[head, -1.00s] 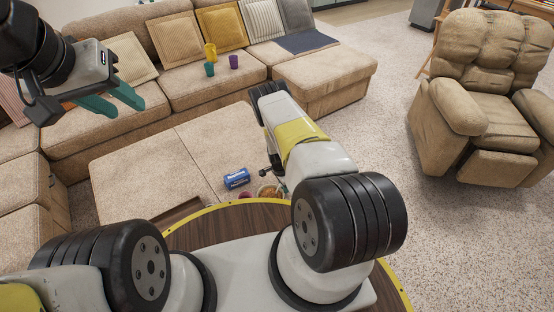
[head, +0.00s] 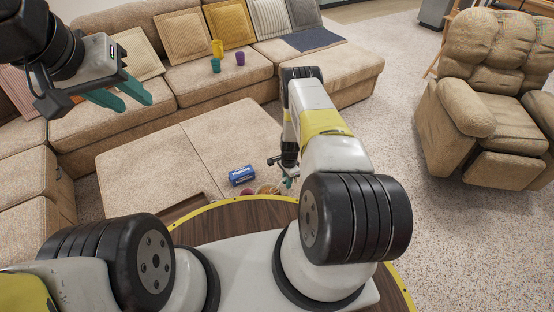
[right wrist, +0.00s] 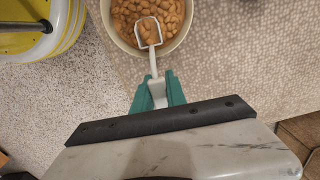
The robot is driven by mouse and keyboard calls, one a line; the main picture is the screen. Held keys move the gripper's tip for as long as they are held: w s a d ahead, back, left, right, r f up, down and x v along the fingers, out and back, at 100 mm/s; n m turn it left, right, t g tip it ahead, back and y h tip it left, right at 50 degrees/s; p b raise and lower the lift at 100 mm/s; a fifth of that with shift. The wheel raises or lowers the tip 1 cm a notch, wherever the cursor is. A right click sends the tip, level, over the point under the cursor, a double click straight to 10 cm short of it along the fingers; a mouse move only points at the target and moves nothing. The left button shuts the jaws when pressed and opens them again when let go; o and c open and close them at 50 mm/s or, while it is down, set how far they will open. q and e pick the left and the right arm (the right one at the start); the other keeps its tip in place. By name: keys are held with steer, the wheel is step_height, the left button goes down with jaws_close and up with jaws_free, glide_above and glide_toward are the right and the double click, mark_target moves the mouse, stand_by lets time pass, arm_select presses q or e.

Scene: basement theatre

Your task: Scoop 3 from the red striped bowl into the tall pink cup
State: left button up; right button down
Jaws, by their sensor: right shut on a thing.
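In the right wrist view, a pale-rimmed bowl (right wrist: 117,41) holds many light-brown nut- or bean-like pieces. Its stripes do not show. A white scoop (right wrist: 152,62) has its head over or among the pieces, with a few in it; depth is unclear. My right gripper (right wrist: 156,90) is shut on its handle, beside the bowl. In the head view, the bowl (head: 265,188) is partly hidden by my right arm. A small reddish round thing (head: 247,192) stands left of it; I cannot tell whether it is the pink cup. My left gripper (head: 136,105) is open, empty and raised at the upper left.
A blue labelled container (head: 241,175) lies near the bowl on the beige ottoman (head: 150,165). Yellow (head: 217,48), teal (head: 215,65) and purple (head: 240,58) cups sit on the sofa (head: 195,85). A recliner (head: 490,110) is at right. The left ottoman top is clear.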

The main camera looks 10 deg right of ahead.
steer(key=shift+w+d+r, duration=0.1)
steer(key=shift+d+r, duration=0.1)
steer(key=shift+r, duration=0.65)
steer(key=shift+d+r, duration=0.2)
steer(key=shift+r, duration=0.6)
steer(key=shift+w+d+r, duration=0.1)
steer(key=shift+d+r, duration=0.1)
steer(key=shift+r, duration=0.65)
